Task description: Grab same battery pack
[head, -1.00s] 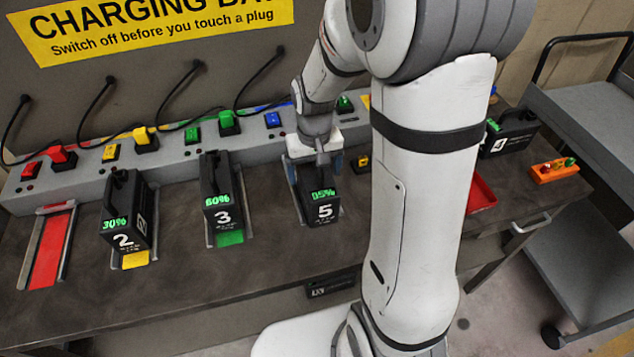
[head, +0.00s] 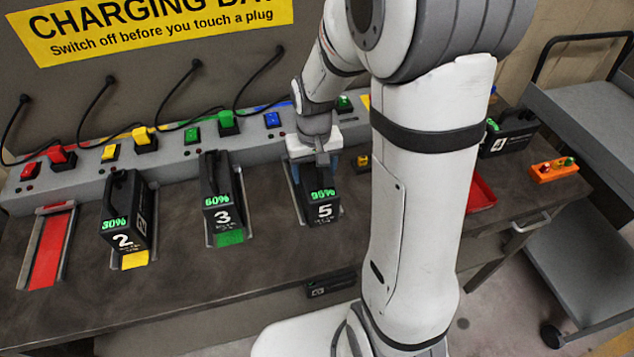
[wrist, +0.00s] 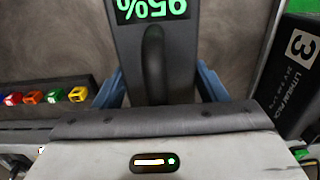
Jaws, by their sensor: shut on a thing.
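Battery pack 5 (head: 323,207) is black with a green percent display that looks like 95% and a white 5. It stands in its bay on the bench; its pad colour is hidden. My gripper (head: 318,165) is over its top handle from above. In the wrist view, the blue fingers of my gripper (wrist: 158,92) are on either side of pack 5 (wrist: 182,45), shut on it. I cannot tell whether the pack is clear of the bench.
Pack 3 (head: 220,195) at 60% stands left on a green pad, and pack 2 (head: 125,215) at 30% on a yellow one. A red bay (head: 49,250) is empty.

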